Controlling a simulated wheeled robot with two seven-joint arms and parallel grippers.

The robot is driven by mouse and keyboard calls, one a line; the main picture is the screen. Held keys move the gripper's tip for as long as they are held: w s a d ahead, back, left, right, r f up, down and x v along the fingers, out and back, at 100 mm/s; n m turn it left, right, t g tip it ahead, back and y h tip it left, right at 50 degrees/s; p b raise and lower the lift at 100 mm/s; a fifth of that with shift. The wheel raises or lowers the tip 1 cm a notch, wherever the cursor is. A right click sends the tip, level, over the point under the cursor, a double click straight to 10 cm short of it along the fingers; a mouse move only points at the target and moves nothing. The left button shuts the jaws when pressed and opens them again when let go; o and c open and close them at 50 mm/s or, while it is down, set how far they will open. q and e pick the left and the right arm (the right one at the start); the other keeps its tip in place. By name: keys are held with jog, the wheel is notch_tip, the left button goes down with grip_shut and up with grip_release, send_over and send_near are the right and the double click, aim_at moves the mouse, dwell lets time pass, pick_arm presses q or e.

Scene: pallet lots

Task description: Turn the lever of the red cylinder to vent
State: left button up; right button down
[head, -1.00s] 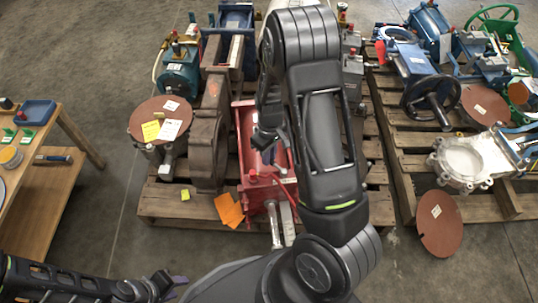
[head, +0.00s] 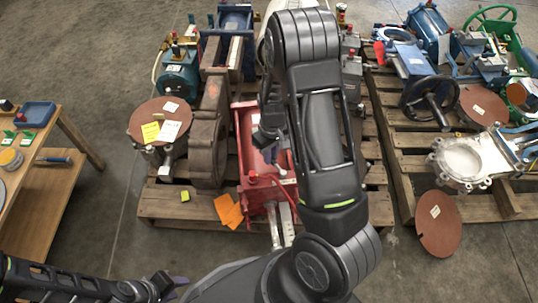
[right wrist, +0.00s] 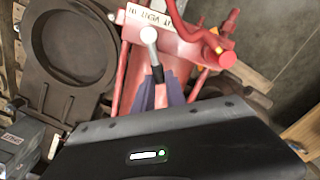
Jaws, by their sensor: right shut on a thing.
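The red cylinder (head: 245,125) lies on the near wooden pallet, partly hidden behind my right arm. In the right wrist view its red body (right wrist: 192,52) carries a white label (right wrist: 150,18) with upside-down lettering. The lever (right wrist: 155,62) has a dark stem and a pale round knob. My right gripper (right wrist: 160,92) has its purple fingers shut on the lever's stem, with the knob beyond the tips. In the head view the right gripper (head: 268,140) is over the red cylinder. My left gripper (head: 170,288) is at the bottom left, away from everything, with its fingers apart and empty.
A brown flanged valve (head: 208,135) stands left of the red cylinder, with a rust-coloured disc (head: 150,112) beside it. Orange tags (head: 229,212) lie at the pallet's front. A second loaded pallet (head: 420,180) stands right, a wooden table (head: 50,190) left. Floor between table and pallet is clear.

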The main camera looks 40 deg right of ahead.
jog(key=shift+s+d+m+p, duration=0.2)
jog(key=shift+d+m+p, duration=0.45)
jog(key=shift+m, duration=0.9)
jog(key=shift+s+d+m+p, duration=0.2)
jog(key=shift+d+m, duration=0.75)
jog(key=shift+m, duration=0.6)
jog(key=c, duration=1.4)
grip_release()
jog(key=shift+o, duration=0.2)
jog(key=shift+r, duration=0.1)
notch_tip(320, 180, up, 8)
jog(key=p, duration=0.2)
jog(key=shift+f, duration=0.2)
jog(key=shift+d, duration=0.1)
